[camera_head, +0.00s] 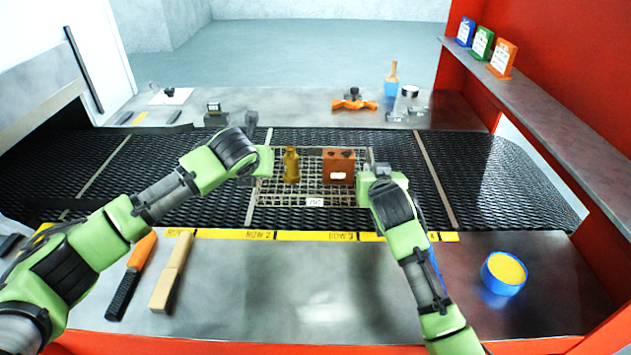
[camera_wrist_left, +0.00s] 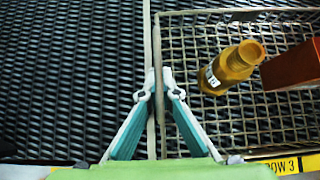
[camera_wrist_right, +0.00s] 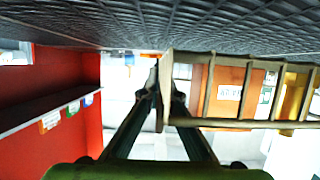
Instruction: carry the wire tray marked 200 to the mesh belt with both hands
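The wire tray (camera_head: 264,197) with a small white tag on its front side is over the mesh belt (camera_head: 480,180); I cannot tell whether its underside touches the belt. It holds a brass bottle-shaped part (camera_head: 291,166) and a reddish-brown block (camera_head: 338,167). My left gripper (camera_head: 250,180) is at its left side; in the left wrist view the fingers (camera_wrist_left: 158,84) meet on the tray's side wire. My right gripper (camera_head: 364,170) is at its right side; in the right wrist view the fingers (camera_wrist_right: 158,88) close on the rim. Head-view fingertips are partly hidden.
A yellow strip with row labels (camera_head: 310,236) edges the near bench. An orange-handled tool (camera_head: 140,250), a tan block (camera_head: 172,272) and a blue tub (camera_head: 503,274) lie there. Tools stand on the far bench. A red wall with a shelf (camera_head: 540,95) bounds the right side.

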